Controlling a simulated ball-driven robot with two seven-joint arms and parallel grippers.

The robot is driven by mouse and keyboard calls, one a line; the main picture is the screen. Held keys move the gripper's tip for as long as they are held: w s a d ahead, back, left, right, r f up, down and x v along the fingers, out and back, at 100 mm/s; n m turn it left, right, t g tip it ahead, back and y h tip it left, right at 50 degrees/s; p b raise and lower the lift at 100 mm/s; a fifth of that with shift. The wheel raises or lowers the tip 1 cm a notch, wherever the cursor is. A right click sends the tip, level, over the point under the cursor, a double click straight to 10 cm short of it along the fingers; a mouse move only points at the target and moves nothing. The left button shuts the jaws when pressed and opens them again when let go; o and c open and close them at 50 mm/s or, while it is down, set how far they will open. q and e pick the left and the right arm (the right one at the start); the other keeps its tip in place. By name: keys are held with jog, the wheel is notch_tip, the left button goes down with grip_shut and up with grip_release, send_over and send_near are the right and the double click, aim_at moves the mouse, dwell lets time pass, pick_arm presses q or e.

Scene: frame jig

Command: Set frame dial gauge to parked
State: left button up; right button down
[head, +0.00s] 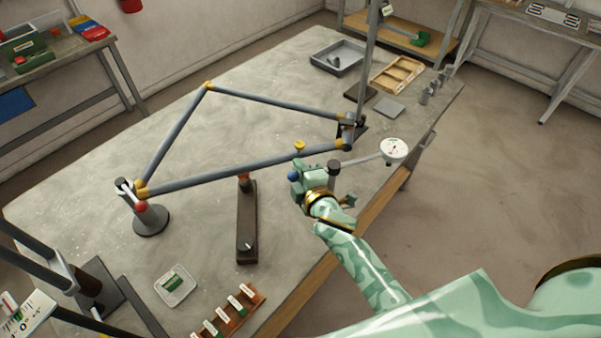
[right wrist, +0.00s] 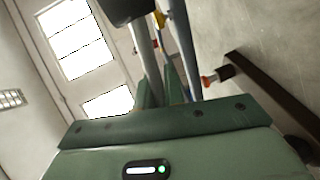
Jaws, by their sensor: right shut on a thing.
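The frame dial gauge (head: 393,152) has a round white dial at the end of a thin grey arm (head: 360,160). The arm runs left to a dark-topped post (head: 333,168) near the bench's front edge. The dial is out at the right edge, apart from the bicycle frame (head: 240,167). The exact grip is partly hidden. My left gripper is out of view.
The frame is held by a stand (head: 150,220) at left and a clamp post (head: 368,70) at back. A dark bar fixture (head: 247,225), a small tray (head: 175,287) and a labelled rack (head: 230,312) stand near the front. Grey and wooden trays (head: 398,74) lie at the back.

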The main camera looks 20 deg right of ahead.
dwell(0.4)
jog(key=c, duration=1.5)
grip_release()
jog(key=shift+w, duration=0.1)
jog(key=v, duration=1.6)
